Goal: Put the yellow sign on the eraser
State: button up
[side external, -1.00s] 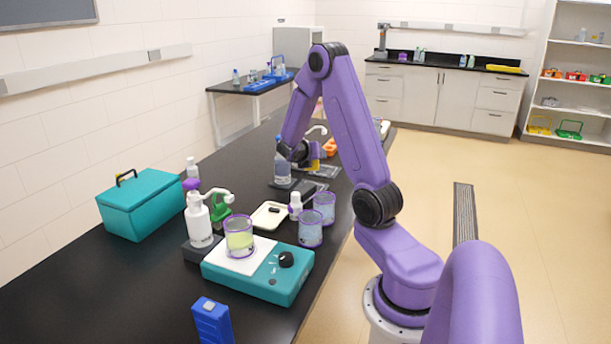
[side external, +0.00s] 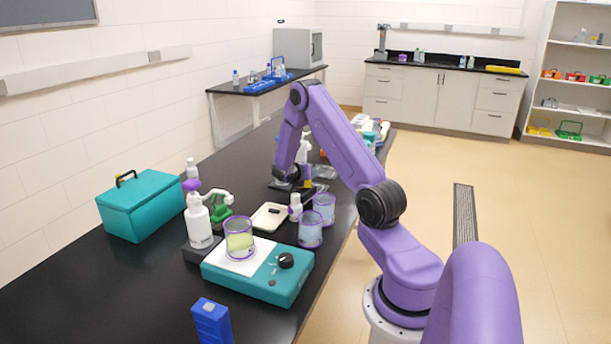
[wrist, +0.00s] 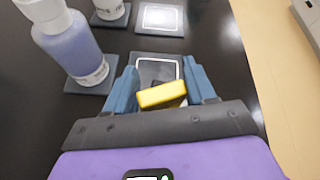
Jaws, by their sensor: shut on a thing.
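My gripper (wrist: 162,84) is shut on a yellow block-like piece, the yellow sign (wrist: 161,95), held between its blue fingers in the wrist view. A small pale and dark part shows just under the sign; I cannot tell whether it belongs to it. Beyond the fingers lies a dark pad with a white-outlined square (wrist: 157,68). In the side view my gripper (side external: 296,184) is low over the black bench, with a bit of yellow (side external: 307,183) beside it. I cannot make out the eraser for certain in either view.
A bottle of bluish liquid (wrist: 72,45) stands on a dark pad left of my gripper. Another pad (wrist: 160,18) lies farther off. Nearer the side camera are beakers (side external: 311,229), a white tray (side external: 270,216) and a teal stirrer (side external: 285,280). The bench edge is at right.

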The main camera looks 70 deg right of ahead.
jog(key=shift+f, duration=0.1)
jog(key=o, duration=1)
jog(key=shift+o, duration=0.2)
jog(key=s+a+r+m+t+y, duration=0.1)
jog(key=a+r+m+y, duration=0.15)
jog(key=a, duration=0.95)
jog(key=s+a+r+m+y, duration=0.15)
jog(key=a+r, duration=0.25)
jog(key=a, duration=0.7)
jog(key=s+a+r+m+t+y, duration=0.15)
jog(key=a+r, duration=0.25)
jog(key=a, duration=0.8)
jog(key=s+a+r+m+g+y, duration=0.1)
jog(key=s+a+y, duration=0.6)
jog(key=s+a, duration=0.9)
jog(key=s+m+g, duration=0.1)
jog(key=s+m, duration=0.1)
jog(key=s, duration=0.1)
jog(key=shift+s+a+r, duration=0.25)
jog(key=shift+a, duration=0.1)
